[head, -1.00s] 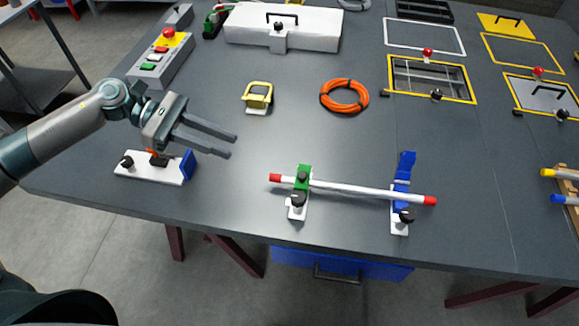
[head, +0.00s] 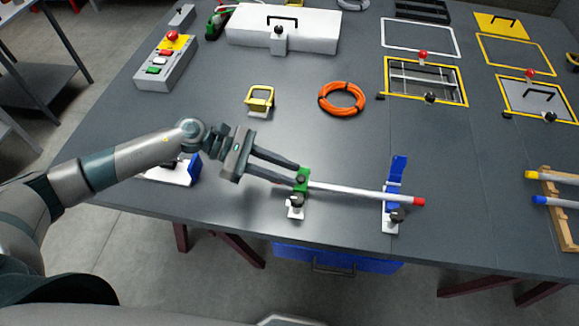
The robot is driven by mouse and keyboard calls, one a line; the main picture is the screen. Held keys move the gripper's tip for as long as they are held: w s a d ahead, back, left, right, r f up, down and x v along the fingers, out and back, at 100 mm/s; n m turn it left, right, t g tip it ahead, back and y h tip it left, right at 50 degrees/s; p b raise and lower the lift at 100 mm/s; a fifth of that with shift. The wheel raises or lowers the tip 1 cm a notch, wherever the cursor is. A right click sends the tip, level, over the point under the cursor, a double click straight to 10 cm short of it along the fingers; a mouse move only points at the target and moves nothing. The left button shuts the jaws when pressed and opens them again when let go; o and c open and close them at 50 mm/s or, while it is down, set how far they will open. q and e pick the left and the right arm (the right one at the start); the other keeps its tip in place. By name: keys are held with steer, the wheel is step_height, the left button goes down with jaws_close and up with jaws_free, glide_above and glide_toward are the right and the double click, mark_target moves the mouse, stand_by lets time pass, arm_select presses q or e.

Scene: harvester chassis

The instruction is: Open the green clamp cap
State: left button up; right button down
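The green clamp cap (head: 303,181) sits on a small white base with a black knob (head: 296,200) and lies over the left part of a white rod (head: 350,190). The rod's right red end shows; its left end is hidden behind my gripper. A blue clamp (head: 396,178) stands open and upright near the rod's right end. My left gripper (head: 298,176) is open, with its two fingers apart and the tips at the left side of the green cap. I cannot tell whether they touch it. My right gripper is not in view.
A white fixture with a blue flap (head: 188,172) is partly behind my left arm. A yellow clamp (head: 260,100) and an orange cable coil (head: 342,98) lie farther back. A button box (head: 165,65) stands at the back left.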

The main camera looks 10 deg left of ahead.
arm_select(q)
steer(key=shift+d+f, duration=0.25)
steer(key=shift+d, duration=0.35)
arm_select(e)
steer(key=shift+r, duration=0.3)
arm_select(q)
steer(key=shift+c, duration=0.4)
jaws_close()
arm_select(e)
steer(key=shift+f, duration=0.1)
